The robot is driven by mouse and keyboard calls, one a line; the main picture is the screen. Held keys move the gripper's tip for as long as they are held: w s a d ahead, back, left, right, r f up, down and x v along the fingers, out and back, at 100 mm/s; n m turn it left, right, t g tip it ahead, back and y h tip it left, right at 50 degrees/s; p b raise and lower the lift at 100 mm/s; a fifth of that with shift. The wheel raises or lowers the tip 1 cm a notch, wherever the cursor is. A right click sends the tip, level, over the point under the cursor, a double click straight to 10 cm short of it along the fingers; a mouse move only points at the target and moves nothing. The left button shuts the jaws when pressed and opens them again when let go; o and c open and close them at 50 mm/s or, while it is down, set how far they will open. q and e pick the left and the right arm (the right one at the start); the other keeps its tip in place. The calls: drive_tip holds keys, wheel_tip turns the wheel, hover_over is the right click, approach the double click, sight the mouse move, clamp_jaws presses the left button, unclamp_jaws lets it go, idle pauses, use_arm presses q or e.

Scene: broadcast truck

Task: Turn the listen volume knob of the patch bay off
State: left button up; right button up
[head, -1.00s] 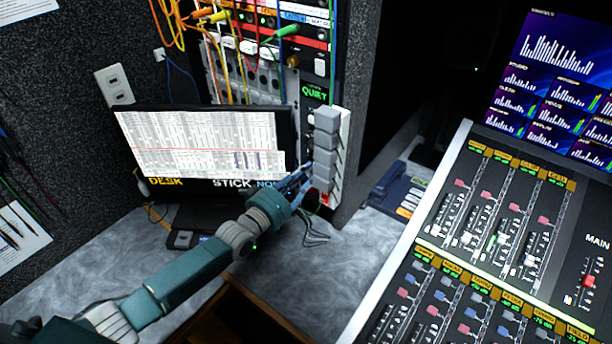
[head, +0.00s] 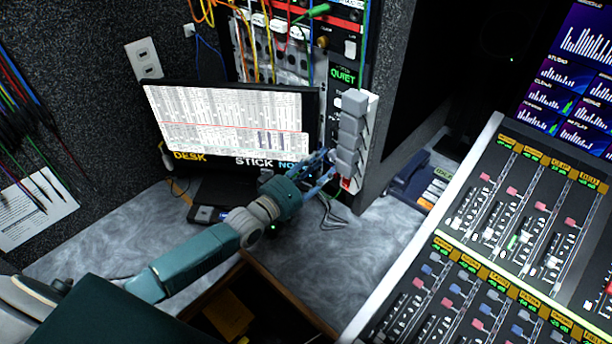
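The patch bay (head: 283,66) is a rack panel at the top centre, with coloured cables plugged in and its upper part cut off by the picture's edge. A small brass-coloured knob (head: 323,41) shows on its right side; I cannot read a label or tell whether it is the listen volume knob. My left gripper (head: 328,168) is below the patch bay, in front of the monitor's lower right corner. Its blue fingers look spread, with nothing seen between them. It is close to a column of grey blocks; contact cannot be told. My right gripper is not in view.
The grey blocks (head: 352,134) stand on a white strip below the green QUIET sign (head: 344,75). A monitor (head: 232,118) stands left of them. A mixing console (head: 470,265) fills the right. The grey marbled desk (head: 365,240) has free room in front of the strip.

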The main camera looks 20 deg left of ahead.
use_arm(q)
drive_tip(key=v, duration=0.9)
drive_tip(key=shift+w, duration=0.1)
drive_tip(key=s+d+f+m+g+y, duration=0.1)
drive_tip(key=s+d+f+m+g, duration=0.45)
drive_tip(key=s+d+f, duration=0.45)
drive_tip(key=s+a+f+m+g+y, duration=0.1)
drive_tip(key=s+a+g+y, duration=0.25)
drive_tip(key=s, duration=0.65)
drive_tip(key=s+a+m+g+y, duration=0.1)
drive_tip(key=s+a+g+y, duration=0.3)
drive_tip(key=s, duration=0.6)
drive_tip(key=s+f+g+h, duration=0.2)
drive_tip(key=s+f+h, duration=0.1)
drive_tip(key=f, duration=2.4)
drive_tip(key=s+a+f+g, duration=0.1)
drive_tip(key=s+a+f, duration=0.1)
drive_tip(key=s+f, duration=1.3)
drive_tip(key=shift+s+y, duration=0.35)
drive_tip(key=shift+s, duration=0.35)
